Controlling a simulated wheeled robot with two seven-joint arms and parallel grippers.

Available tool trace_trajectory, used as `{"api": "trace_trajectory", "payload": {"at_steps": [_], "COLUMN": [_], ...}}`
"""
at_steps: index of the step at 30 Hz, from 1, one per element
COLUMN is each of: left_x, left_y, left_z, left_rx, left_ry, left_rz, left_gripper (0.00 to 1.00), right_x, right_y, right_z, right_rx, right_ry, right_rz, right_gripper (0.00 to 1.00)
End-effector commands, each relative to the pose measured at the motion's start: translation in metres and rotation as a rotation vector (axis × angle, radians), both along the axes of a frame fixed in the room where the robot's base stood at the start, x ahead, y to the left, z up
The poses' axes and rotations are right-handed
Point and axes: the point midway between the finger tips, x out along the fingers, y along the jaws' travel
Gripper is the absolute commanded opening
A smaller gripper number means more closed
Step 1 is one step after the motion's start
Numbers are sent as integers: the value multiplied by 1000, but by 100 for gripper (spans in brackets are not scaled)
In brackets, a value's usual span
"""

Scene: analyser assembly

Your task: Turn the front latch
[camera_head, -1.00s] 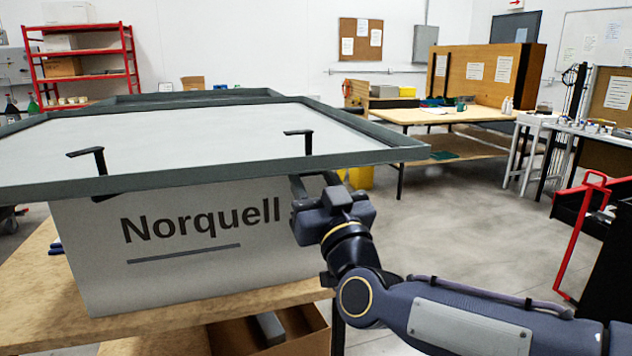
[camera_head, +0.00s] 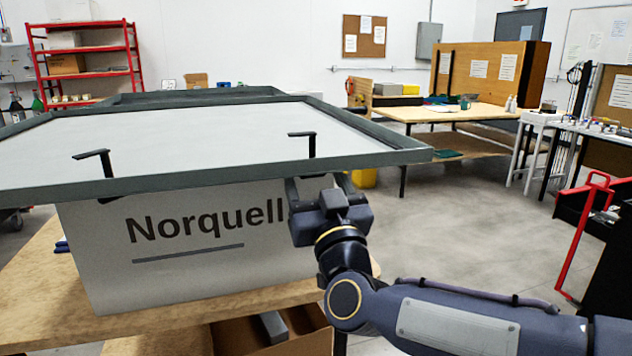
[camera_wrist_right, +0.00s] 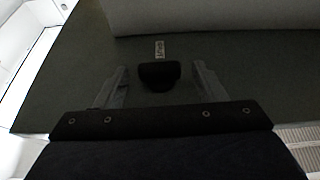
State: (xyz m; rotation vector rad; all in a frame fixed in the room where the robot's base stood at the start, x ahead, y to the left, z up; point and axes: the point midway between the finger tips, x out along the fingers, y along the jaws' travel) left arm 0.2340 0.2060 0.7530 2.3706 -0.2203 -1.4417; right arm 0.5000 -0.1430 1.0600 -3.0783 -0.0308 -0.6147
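The white box marked Norquell (camera_head: 200,270) carries a wide grey-green frame (camera_head: 200,180) on top. Two black L-shaped latches stand at the frame's front edge, a left one (camera_head: 104,165) and a right one (camera_head: 311,150). My right gripper (camera_head: 317,182) is just below the frame's edge, under the right latch. In the right wrist view, its two fingers (camera_wrist_right: 160,88) are spread apart, with a dark rounded part (camera_wrist_right: 159,75) between them and visible gaps on both sides. A small label (camera_wrist_right: 159,50) sits beyond that part. My left gripper is not in view.
The box stands on a wooden table (camera_head: 30,285), with an open cardboard box (camera_head: 290,335) below. A red-handled cart (camera_head: 590,225) is at the right, and a workbench (camera_head: 450,113) farther back. The floor between is clear.

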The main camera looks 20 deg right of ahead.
Motion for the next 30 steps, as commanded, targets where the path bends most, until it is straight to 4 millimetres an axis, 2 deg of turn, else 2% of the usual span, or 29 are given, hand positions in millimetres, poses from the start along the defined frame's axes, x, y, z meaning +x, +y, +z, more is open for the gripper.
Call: {"api": "trace_trajectory", "payload": {"at_steps": [8,21,30], "left_x": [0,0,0], "left_y": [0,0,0], "left_z": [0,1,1], "left_rx": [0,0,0], "left_ry": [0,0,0], "left_rz": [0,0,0], "left_gripper": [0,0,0], "right_x": [-2,-63,-72], "right_y": [0,-1,-1], "right_z": [-1,-26,-30], "right_rx": [1,0,1], "right_ry": [1,0,0], "right_rz": [0,1,0], "right_gripper": [64,64,64]}}
